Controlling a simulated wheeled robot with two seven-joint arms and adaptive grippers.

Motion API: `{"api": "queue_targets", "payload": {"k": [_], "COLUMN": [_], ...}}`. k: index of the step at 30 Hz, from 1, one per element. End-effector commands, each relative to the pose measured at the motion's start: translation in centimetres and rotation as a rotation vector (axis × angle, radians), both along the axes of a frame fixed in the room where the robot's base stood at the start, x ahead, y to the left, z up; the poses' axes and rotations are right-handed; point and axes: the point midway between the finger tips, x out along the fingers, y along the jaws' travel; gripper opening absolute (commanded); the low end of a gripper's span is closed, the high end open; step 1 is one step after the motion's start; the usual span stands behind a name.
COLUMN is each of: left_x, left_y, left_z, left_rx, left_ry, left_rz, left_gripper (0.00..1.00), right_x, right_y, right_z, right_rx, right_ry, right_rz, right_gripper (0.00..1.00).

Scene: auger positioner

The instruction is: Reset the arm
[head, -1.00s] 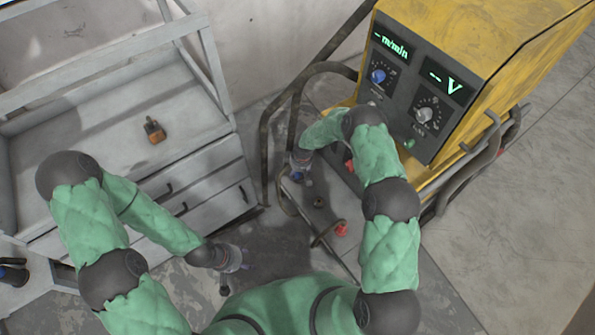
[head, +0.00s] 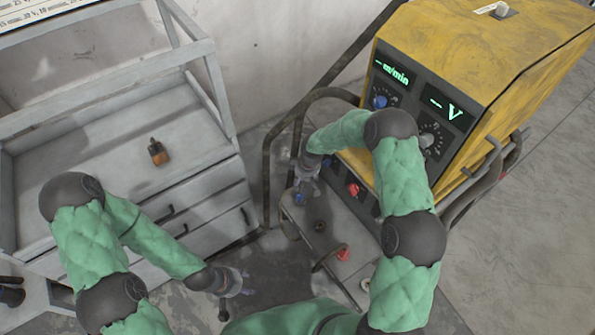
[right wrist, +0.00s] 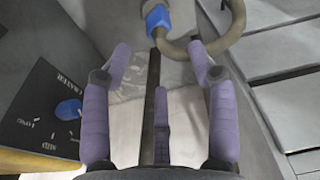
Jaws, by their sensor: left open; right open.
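My right arm, in green sleeves, reaches down on the left side of the yellow welding machine (head: 500,55). Its right gripper (head: 303,185) is open in the head view, near a blue connector (head: 299,199).
A grey workbench (head: 95,180) with drawers stands at the left, with a small orange-brown bottle (head: 157,152) on it. A red connector (head: 343,254) lies low in front of the machine. A blue knob (right wrist: 68,109) is close left of the right gripper. Floor is clear at the right.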

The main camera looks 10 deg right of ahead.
Motion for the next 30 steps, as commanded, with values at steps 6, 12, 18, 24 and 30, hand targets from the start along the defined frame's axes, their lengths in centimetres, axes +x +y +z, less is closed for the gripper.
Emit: {"api": "queue_targets", "payload": {"k": [6,12,18,24,30], "left_x": [0.0,0.0,0.0,0.0,0.0], "left_y": [0.0,0.0,0.0,0.0,0.0], "left_z": [0.0,0.1,0.7,1.2,1.7], "left_rx": [0.000,0.000,0.000,0.000,0.000], "left_ry": [0.000,0.000,0.000,0.000,0.000], "left_rz": [0.000,0.000,0.000,0.000,0.000], "left_gripper": [0.54,0.54,0.54,0.54,0.54], "right_x": [0.0,-1.7,-8.6,-16.8,-24.5], "right_y": [0.0,1.0,4.5,7.4,8.5], "right_z": [0.2,-0.8,-3.5,-4.9,-4.8], "right_rx": [0.000,0.037,0.176,0.286,0.322], "right_ry": [0.000,0.019,0.086,0.161,0.225], "right_rz": [0.000,-0.026,-0.172,-0.392,-0.614], "right_gripper": [0.59,0.59,0.59,0.59,0.59]}}
